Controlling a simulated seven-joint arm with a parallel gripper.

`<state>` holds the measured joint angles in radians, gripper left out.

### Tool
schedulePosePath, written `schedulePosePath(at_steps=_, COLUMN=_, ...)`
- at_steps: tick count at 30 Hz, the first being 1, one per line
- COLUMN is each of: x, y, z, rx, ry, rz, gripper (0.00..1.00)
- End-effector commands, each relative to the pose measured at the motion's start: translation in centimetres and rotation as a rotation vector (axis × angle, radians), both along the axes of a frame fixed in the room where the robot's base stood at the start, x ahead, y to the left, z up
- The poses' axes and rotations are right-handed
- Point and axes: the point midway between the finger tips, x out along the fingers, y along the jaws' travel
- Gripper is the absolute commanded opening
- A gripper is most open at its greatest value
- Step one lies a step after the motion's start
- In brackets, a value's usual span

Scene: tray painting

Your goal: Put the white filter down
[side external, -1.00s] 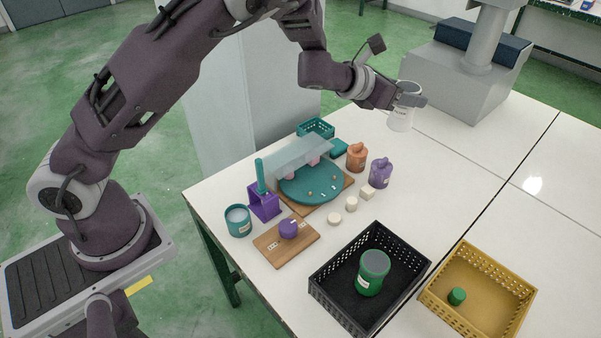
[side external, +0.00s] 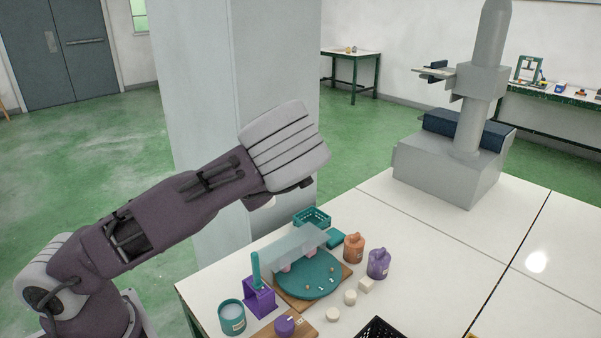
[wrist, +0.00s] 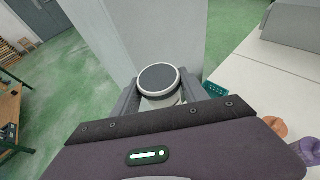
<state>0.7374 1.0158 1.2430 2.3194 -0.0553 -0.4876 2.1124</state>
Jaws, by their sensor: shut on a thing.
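The white filter (wrist: 158,80), a white cylinder with a dark round top, sits between the fingers of my gripper (wrist: 160,96) in the wrist view. My gripper is shut on it. In the side external view my wrist covers the fingers; a small pale piece below it may be the filter, but I cannot tell. The filter appears held up in the air near the pale grey column, beyond the table's left edge or close to it. Its underside is hidden.
On the white table (side external: 440,230) stand a round teal tray (side external: 308,277), a purple holder (side external: 259,298), a teal cup (side external: 232,318), an orange bottle (side external: 354,248), a purple bottle (side external: 378,263) and a teal basket (side external: 312,218). A grey column (side external: 235,90) rises behind.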

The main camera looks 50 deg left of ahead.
Motion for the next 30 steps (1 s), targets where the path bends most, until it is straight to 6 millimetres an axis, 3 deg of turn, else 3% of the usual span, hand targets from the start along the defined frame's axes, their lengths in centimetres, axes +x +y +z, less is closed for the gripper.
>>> schedulePosePath(at_steps=3, x=-3.0, y=4.1, z=-3.1, rx=0.014, ry=0.001, rz=0.337, gripper=0.06)
schedulePosePath(at_steps=6, x=-5.9, y=6.4, z=-5.5, rx=0.006, ry=0.001, rz=0.622, gripper=0.06)
schedulePosePath(at_steps=12, x=-12.5, y=8.6, z=-10.0, rx=-0.005, ry=0.000, rz=1.242, gripper=0.06)
schedulePosePath(at_steps=17, x=-17.4, y=7.7, z=-13.2, rx=-0.009, ry=0.002, rz=1.804, gripper=0.06)
schedulePosePath(at_steps=21, x=-20.2, y=5.3, z=-15.0, rx=-0.011, ry=0.005, rz=2.287, gripper=0.06)
schedulePosePath(at_steps=28, x=-21.2, y=0.3, z=-15.5, rx=-0.011, ry=0.015, rz=3.075, gripper=0.06)
schedulePosePath(at_steps=29, x=-21.0, y=-0.3, z=-15.3, rx=0.010, ry=-0.016, rz=-3.095, gripper=0.06)
schedulePosePath(at_steps=30, x=-20.5, y=-1.0, z=-15.0, rx=0.008, ry=-0.015, rz=-2.964, gripper=0.06)
